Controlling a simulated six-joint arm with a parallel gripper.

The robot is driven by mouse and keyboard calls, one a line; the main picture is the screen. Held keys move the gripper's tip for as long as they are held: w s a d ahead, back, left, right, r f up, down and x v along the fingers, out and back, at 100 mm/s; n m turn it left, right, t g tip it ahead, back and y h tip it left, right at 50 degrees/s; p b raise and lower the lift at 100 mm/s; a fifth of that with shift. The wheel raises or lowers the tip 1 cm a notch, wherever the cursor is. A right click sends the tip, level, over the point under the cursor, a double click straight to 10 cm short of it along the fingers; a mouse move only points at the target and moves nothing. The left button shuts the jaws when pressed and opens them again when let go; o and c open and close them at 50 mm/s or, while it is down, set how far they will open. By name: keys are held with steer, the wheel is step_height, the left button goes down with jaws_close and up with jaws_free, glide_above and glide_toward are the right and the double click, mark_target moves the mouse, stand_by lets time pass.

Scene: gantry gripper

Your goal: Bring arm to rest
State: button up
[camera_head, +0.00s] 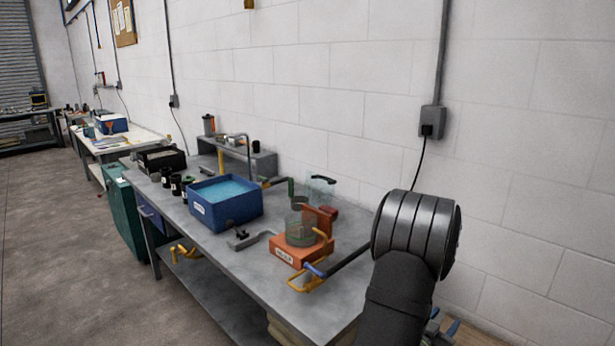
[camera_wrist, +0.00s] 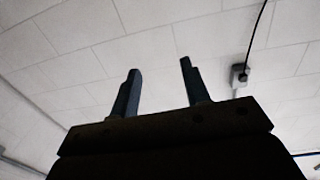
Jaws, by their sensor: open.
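My gripper (camera_wrist: 160,68) shows in the wrist view with its two dark fingers well apart. Nothing is between them; only the white block wall shows behind. In the head view, my black arm stands at the right, in front of the near end of the grey workbench (camera_head: 258,277). I cannot make out the gripper's fingers clearly there.
A blue bin (camera_head: 226,214) of light blue contents sits mid-bench. An orange device (camera_head: 290,248) with a glass vessel stands near my arm, with yellow handles beside it. A wall socket box (camera_head: 432,122) with a black cable is above; it also shows in the wrist view (camera_wrist: 239,75).

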step_height(320, 180, up, 8)
steer(key=d+n+t+y, duration=0.1)
steer(key=shift+s+d+r, duration=0.15)
steer(key=shift+s+d, duration=0.15)
steer(key=shift+s, duration=0.15)
stand_by(0.3)
steer(key=a+f+m+g+h, duration=0.1)
steer(key=a+f, duration=0.2)
steer(key=f, duration=1)
steer(key=shift+w+f+m+g+h, duration=0.2)
steer(key=shift+f+m+g+h, duration=0.1)
steer(key=shift+g, duration=0.1)
steer(key=shift+a, duration=0.1)
steer(key=shift+r, duration=0.1)
